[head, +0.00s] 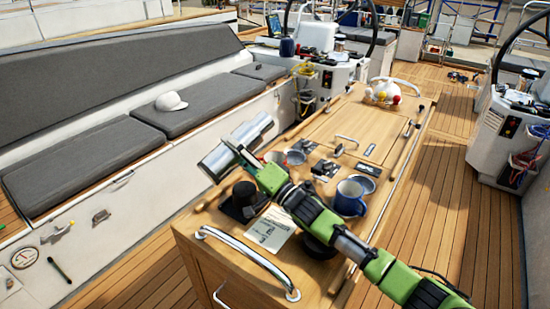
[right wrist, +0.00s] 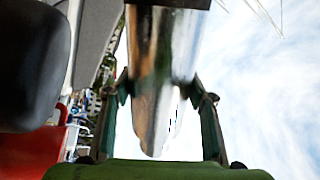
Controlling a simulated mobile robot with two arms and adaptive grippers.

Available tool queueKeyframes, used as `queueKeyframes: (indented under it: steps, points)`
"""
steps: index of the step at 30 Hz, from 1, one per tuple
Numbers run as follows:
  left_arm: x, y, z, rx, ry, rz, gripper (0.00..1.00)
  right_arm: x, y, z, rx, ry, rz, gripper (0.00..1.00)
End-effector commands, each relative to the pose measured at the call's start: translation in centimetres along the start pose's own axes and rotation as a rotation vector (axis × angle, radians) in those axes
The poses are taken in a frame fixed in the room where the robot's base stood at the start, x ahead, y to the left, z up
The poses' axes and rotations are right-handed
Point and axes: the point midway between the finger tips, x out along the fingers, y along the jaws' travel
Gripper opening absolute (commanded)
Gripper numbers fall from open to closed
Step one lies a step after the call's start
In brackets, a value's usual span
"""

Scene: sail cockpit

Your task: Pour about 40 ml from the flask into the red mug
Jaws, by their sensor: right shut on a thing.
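The silver flask (head: 215,163) is held above the near left part of the wooden cockpit table, lying well over on its side. My right gripper (head: 238,150) is shut around its middle. In the right wrist view the flask (right wrist: 160,70) runs between the two fingers (right wrist: 160,100). The red mug (head: 267,157) stands on the table just behind and right of the gripper, partly hidden by it. A red shape (right wrist: 35,150) at the lower left of the wrist view may be this mug. No stream of liquid can be made out. My left gripper is out of view.
A blue mug (head: 349,199) stands right of my arm. A metal bowl (head: 295,157) sits near the red mug. A black item (head: 244,195) and a printed sheet (head: 270,231) lie at the near end, by a steel rail (head: 250,262). A white cap (head: 171,102) rests on the bench.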

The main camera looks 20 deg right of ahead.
Motion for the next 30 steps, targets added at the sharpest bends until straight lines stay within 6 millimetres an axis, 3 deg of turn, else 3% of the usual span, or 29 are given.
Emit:
queueKeyframes:
  steps: [23,30]
  points:
    - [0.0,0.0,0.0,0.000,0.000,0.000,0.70,0.1,-0.2,-0.1,-0.006,-0.001,-0.005,0.15]
    - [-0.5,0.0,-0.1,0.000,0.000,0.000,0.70,0.2,-0.7,-1.4,-0.161,-0.048,-0.008,0.15]
